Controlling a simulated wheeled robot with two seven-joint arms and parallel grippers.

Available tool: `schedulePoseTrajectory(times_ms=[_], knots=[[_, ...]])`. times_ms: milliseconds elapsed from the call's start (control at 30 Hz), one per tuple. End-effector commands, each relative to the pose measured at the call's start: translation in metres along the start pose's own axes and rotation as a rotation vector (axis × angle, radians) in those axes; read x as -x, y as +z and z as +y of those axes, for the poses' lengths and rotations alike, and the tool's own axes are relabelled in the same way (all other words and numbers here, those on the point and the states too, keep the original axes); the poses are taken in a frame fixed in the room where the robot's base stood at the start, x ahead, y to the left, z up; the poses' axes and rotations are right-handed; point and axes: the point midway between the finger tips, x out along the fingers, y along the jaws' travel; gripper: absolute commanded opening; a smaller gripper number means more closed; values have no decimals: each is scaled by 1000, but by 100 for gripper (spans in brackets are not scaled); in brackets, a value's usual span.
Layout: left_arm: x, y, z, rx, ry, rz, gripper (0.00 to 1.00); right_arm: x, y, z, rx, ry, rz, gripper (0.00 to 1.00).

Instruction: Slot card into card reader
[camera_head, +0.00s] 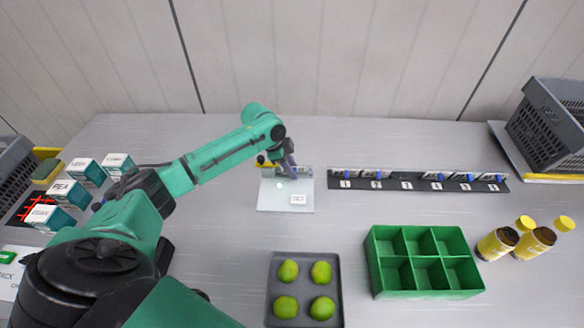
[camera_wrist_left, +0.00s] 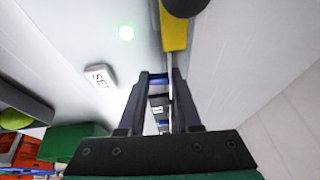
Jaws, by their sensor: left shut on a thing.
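My left gripper (camera_head: 291,170) reaches over the back edge of a pale panel (camera_head: 272,204), which appears to be the card reader. The panel has a lit green light (camera_head: 280,185) and a white SET button (camera_head: 298,199). In the left wrist view, my left gripper (camera_wrist_left: 163,78) is shut on a thin pale piece (camera_wrist_left: 168,58), seen edge-on, likely the card. A yellow part (camera_wrist_left: 173,28) with a dark round end lies just beyond the fingertips. Whether the card is inside a slot cannot be told. My right gripper is out of view.
A dark numbered rack (camera_head: 418,185) with blue-marked pieces stands right of the panel. A tray (camera_head: 277,316) of green fruit, a green divided box (camera_head: 379,270) and yellow-capped bottles (camera_head: 497,243) stand in front and right. Labelled boxes (camera_head: 86,171) stand left.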

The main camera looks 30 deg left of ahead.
Motion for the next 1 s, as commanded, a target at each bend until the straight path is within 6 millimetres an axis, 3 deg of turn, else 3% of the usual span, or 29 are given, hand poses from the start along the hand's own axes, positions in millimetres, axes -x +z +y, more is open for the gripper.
schedulePoseTrajectory(times_ms=[33,100,133,433,533,667,900,1000], knots=[[0,0,0,0,0,0,36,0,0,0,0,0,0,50],[0,0,0,0,0,0,63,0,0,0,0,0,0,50],[0,0,0,0,0,0,68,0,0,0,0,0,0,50],[1,0,0,0,0,0,68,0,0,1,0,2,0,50],[10,1,-1,1,-2,0,68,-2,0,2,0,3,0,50],[38,1,-1,-1,-5,0,68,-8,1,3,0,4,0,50],[110,1,-1,-1,-5,-1,68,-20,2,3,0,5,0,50],[131,1,-1,1,-3,0,68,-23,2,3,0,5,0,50]])
